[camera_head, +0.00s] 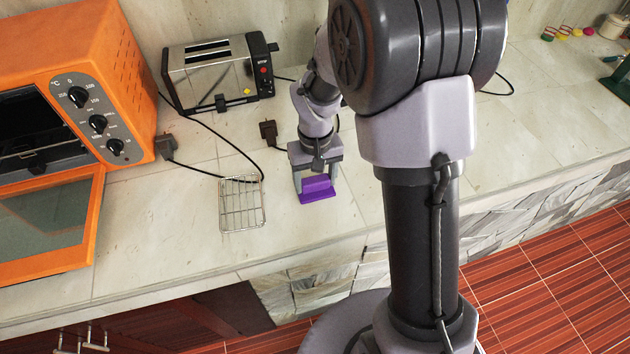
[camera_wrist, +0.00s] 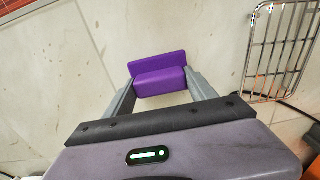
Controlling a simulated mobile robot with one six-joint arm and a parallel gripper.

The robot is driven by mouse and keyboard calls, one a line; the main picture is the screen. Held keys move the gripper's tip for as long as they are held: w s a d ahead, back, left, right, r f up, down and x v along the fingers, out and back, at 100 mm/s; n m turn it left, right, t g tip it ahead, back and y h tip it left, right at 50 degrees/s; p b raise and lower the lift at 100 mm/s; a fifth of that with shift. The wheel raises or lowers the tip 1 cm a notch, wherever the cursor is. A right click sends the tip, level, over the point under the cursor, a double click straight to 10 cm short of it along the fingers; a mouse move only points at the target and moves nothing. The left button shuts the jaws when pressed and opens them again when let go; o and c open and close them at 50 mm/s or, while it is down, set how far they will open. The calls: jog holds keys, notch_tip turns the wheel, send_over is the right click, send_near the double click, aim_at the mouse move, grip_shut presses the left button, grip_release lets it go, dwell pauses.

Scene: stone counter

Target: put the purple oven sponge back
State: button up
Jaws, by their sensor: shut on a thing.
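The purple oven sponge (camera_head: 317,189) is between the fingers of my gripper (camera_head: 315,184), over the stone counter near its front edge. In the wrist view the sponge (camera_wrist: 159,78) shows a block part and a wider flat part, with a grey finger on each side of the block. My gripper (camera_wrist: 160,92) is shut on it. I cannot tell whether the sponge touches the counter. A wire rack (camera_head: 241,203) lies on the counter just left of the sponge. It also shows at the upper right of the wrist view (camera_wrist: 282,45).
An orange oven (camera_head: 125,85) with its door (camera_head: 50,228) open stands at the left. A toaster (camera_head: 218,72) stands at the back. Black cords and plugs (camera_head: 166,147) lie between them. Small colourful items (camera_head: 562,33) sit far right. Counter right of my gripper is clear.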

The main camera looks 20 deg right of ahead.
jog(key=o, duration=0.8)
jog(key=shift+f, duration=0.15)
jog(key=o, duration=0.4)
notch_tip(320, 180, up, 13)
jog(key=p, duration=0.5)
notch_tip(320, 180, up, 6)
jog(key=r+m+t, duration=0.1)
jog(key=t, duration=0.1)
send_over(315, 180)
jog(key=s+a, duration=0.1)
jog(key=s, duration=0.3)
jog(key=s+a+r+m+t, duration=0.1)
jog(key=s+r, duration=0.1)
jog(key=s, duration=0.3)
jog(key=s+a+r+m+t+y, duration=0.1)
jog(key=s+r, duration=0.1)
jog(key=s, duration=0.3)
jog(key=s+a+r+m+t+y, duration=0.1)
jog(key=s+r, duration=0.1)
jog(key=s, duration=0.3)
jog(key=shift+r+t, duration=0.2)
jog(key=shift+t, duration=0.2)
